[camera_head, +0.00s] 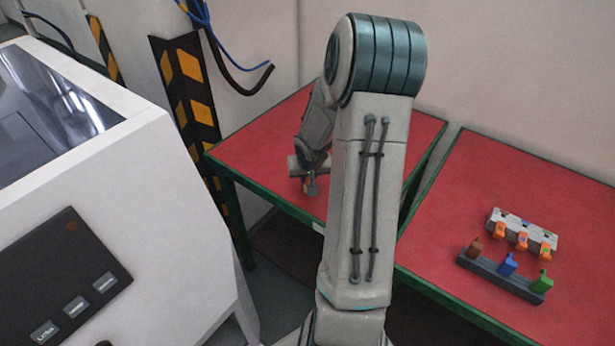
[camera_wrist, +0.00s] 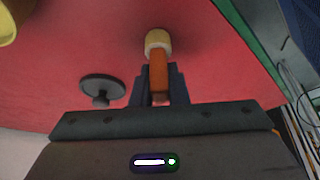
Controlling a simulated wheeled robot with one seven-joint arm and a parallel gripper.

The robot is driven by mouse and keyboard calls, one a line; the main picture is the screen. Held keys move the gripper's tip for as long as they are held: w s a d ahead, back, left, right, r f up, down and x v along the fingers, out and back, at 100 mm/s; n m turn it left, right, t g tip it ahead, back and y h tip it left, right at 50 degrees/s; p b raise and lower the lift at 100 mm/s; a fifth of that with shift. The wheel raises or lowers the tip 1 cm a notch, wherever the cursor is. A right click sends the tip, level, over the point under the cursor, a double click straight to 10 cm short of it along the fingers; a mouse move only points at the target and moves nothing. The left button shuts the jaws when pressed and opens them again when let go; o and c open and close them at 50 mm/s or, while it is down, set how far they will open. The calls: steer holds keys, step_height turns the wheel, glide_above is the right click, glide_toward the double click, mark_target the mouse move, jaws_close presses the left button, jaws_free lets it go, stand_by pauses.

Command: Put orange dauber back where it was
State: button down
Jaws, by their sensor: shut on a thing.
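The orange dauber (camera_wrist: 158,68) has an orange handle and a pale yellow round tip (camera_wrist: 158,41). My gripper (camera_wrist: 159,80) is shut on its handle, with the dark fingers on either side, in the wrist view. The tip points away from my gripper, over the red tabletop. In the head view my gripper (camera_head: 309,186) is over the left red table, small and partly blurred. The dark rack (camera_head: 501,276) on the right red table holds a brown dauber (camera_head: 474,247), a blue dauber (camera_head: 508,264) and a green dauber (camera_head: 542,283).
A pale block (camera_head: 521,228) with orange clips (camera_head: 522,240) stands behind the rack. A black round object (camera_wrist: 102,88) is near my gripper; part of a yellow object (camera_wrist: 7,25) shows at the corner. A gap separates the two tables. A white machine (camera_head: 150,190) stands left.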

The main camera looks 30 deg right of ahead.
steer(key=c, duration=1.4)
jaws_free()
steer(key=p+v, duration=0.4)
steer(key=v, duration=0.7)
steer(key=s+a+r+n+y, duration=0.1)
steer(key=s+a+r+n, duration=0.1)
steer(key=s+a+r, duration=0.4)
steer(key=s+a+r+n+g+y, duration=0.1)
steer(key=s+a+r+n, duration=0.2)
steer(key=s+a+r, duration=0.4)
steer(key=s+a, duration=0.3)
steer(key=a, duration=0.6)
steer(key=shift+s, duration=0.4)
steer(key=shift+r, duration=0.15)
